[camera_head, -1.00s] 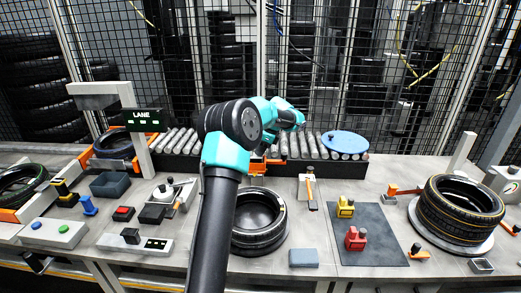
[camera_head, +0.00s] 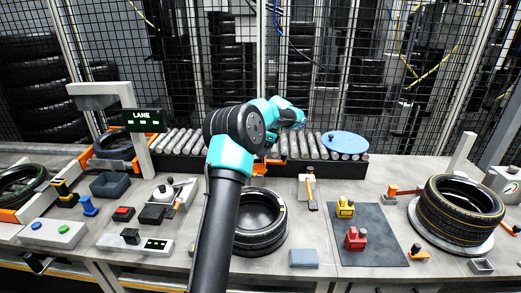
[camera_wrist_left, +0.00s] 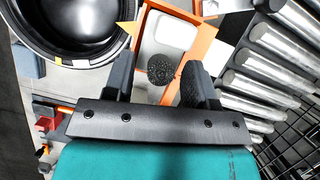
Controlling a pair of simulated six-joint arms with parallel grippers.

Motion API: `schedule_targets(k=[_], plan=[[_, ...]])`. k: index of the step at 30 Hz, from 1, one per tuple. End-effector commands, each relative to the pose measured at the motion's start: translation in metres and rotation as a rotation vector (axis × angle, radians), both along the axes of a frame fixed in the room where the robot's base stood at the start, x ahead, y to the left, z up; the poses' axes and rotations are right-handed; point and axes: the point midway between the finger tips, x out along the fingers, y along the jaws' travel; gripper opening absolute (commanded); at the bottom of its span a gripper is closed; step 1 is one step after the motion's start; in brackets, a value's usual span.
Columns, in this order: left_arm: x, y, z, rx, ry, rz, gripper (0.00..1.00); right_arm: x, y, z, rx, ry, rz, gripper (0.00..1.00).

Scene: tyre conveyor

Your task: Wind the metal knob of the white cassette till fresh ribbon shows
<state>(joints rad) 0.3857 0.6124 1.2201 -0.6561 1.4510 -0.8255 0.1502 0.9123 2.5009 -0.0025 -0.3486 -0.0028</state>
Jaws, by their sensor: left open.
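The white cassette (camera_wrist_left: 172,30) sits in an orange frame (camera_wrist_left: 204,42) in the left wrist view. A dark, round, knurled knob (camera_wrist_left: 162,70) stands near its lower part. My left gripper (camera_wrist_left: 158,64) is open, with one finger on each side of the knob and a visible gap to each; I cannot tell how high the fingers are above it. In the head view my own arm hides the left gripper and most of the cassette area. No ribbon can be made out. My right gripper is not in view.
A dark mat (camera_head: 375,250) with red and yellow items lies at right.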

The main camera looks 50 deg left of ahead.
Motion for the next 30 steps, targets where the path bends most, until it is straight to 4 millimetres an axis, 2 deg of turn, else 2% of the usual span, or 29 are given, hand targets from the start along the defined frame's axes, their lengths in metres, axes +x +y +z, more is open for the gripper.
schedule_targets(k=[5,11,24,30], plan=[[0.001,0.000,0.002,0.000,0.000,0.000,0.51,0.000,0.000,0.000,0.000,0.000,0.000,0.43],[0.007,-0.005,0.017,0.001,-0.002,-0.001,0.51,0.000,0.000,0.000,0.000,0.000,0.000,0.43],[0.030,-0.022,0.086,0.000,-0.003,-0.001,0.51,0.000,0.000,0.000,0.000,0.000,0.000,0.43],[0.038,-0.027,0.111,0.000,-0.003,-0.001,0.51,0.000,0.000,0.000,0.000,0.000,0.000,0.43]])
